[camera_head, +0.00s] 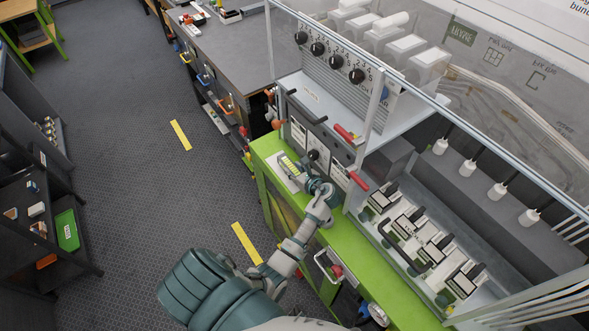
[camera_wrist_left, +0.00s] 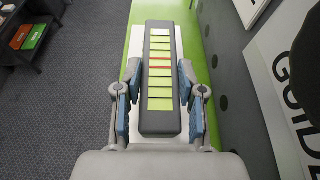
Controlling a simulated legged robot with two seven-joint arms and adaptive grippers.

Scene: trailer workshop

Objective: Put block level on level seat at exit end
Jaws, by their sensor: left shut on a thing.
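My right gripper is out of view.
The green bench top (camera_head: 345,240) runs along a machine with a panel of levers, red handles (camera_head: 358,181) and black knobs (camera_head: 337,62). Several clamp-like units (camera_head: 410,224) stand behind a clear guard at right. Dark shelves (camera_head: 50,220) stand at left; the floor between is clear.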

